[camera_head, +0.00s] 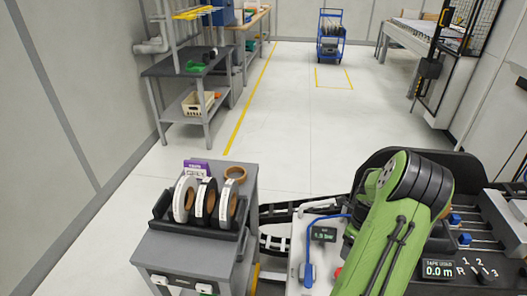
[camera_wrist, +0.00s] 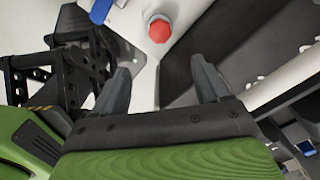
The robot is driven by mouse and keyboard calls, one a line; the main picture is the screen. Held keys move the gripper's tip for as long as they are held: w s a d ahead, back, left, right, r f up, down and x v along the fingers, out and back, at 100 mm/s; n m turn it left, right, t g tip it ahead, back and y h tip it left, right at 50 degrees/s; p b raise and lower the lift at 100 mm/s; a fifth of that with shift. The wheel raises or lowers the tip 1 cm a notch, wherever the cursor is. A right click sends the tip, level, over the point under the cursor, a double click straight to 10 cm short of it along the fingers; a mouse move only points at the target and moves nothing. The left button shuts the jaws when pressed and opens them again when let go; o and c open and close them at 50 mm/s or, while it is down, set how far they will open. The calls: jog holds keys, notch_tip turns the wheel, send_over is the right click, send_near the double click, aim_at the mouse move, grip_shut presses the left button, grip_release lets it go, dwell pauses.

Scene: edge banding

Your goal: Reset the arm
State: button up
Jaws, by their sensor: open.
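My gripper (camera_wrist: 160,85) shows in the wrist view with its two dark fingers apart and nothing between them. A red button (camera_wrist: 159,30) on a pale surface lies beyond the fingertips. In the head view my green arm rises at the lower right, over the machine; the gripper itself is hidden there.
A machine panel (camera_head: 438,268) with a display is at right. Shelves (camera_head: 176,66) stand back left, a blue trolley (camera_head: 330,49) at the back. The middle floor is clear.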

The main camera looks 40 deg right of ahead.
jog(key=w+a+r+n+t+h+p, duration=0.1)
jog(key=w+a+r+n, duration=0.4)
jog(key=a+r+n, duration=0.45)
jog(key=w+a+r+n+t+h+p, duration=0.1)
jog(key=w+a+r+n, duration=0.3)
jog(key=a+r+n, duration=0.55)
jog(key=s+a+r+n+t, duration=0.1)
jog(key=s+a+r+n, duration=0.2)
jog(key=a+n, duration=0.2)
jog(key=s+a+r+n+t+y, duration=0.1)
jog(key=s+a+r+n, duration=0.1)
jog(key=a+n, duration=0.3)
jog(key=s+a+r+n+t+y, duration=0.1)
jog(key=s+a+r+n, duration=0.2)
jog(key=a+n, duration=0.3)
jog(key=shift+s+a+r+t+p, duration=0.3)
jog(key=shift+s+a, duration=0.5)
jog(key=shift+a, duration=0.1)
jog(key=shift+d, duration=0.1)
